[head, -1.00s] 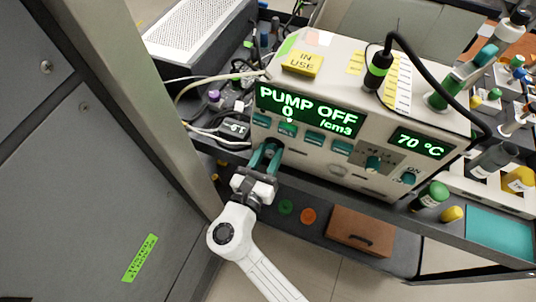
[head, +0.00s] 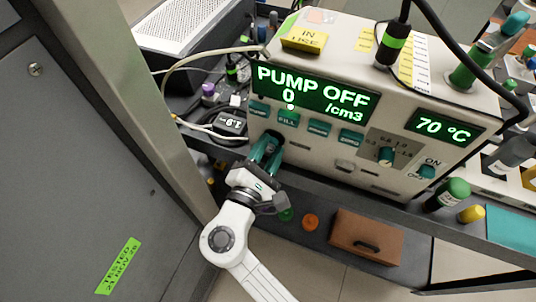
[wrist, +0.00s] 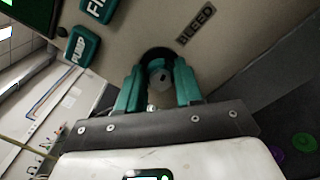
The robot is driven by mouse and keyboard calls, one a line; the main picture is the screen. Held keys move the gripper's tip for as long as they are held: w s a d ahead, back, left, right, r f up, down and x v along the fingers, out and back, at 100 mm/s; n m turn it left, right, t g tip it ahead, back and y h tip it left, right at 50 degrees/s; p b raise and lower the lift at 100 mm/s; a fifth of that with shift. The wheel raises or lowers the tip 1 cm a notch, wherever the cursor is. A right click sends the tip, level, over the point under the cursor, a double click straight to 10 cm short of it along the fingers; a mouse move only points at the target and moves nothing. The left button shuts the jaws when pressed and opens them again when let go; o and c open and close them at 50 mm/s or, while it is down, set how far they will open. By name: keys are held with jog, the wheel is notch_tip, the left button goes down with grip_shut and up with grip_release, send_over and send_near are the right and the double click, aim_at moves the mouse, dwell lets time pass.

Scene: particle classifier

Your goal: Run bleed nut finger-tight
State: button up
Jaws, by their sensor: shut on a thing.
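The bleed nut (wrist: 160,78) shows in the wrist view as a small grey and teal piece between my gripper's fingers. It sits in front of a dark round recess in the cream machine front, beside the BLEED label (wrist: 196,24). My gripper (wrist: 158,76) has its two teal fingers on either side of the nut and is shut on it. In the head view my gripper (head: 268,148) reaches the lower left of the machine front (head: 318,158), and the fingers hide the nut. How tight the nut is cannot be told.
The machine's display (head: 315,93) reads PUMP OFF, 0 /cm3; a second display (head: 443,124) reads 70 °C. A grey cabinet (head: 75,150) stands close on the left. A brown box (head: 366,238) lies on the shelf below. A black cable arches over the right side.

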jog(key=m+b, duration=0.2)
jog(key=f+m+b, duration=0.1)
jog(key=m+b, duration=0.2)
jog(key=shift+s+m, duration=0.15)
jog(key=shift+m, duration=0.15)
jog(key=m+b, duration=0.5)
jog(key=b, duration=0.1)
jog(key=shift+f, duration=0.1)
jog(key=m+b, duration=0.6)
jog(key=shift+f+m, duration=0.1)
jog(key=shift+m, duration=0.2)
jog(key=m+b, duration=0.3)
jog(key=b, duration=0.1)
jog(key=shift+a+m, duration=0.15)
jog(key=shift+m, duration=0.25)
jog(key=shift+r, duration=0.2)
jog(key=o, duration=1)
jog(key=shift+r, duration=0.1)
jog(key=shift+m, duration=0.3)
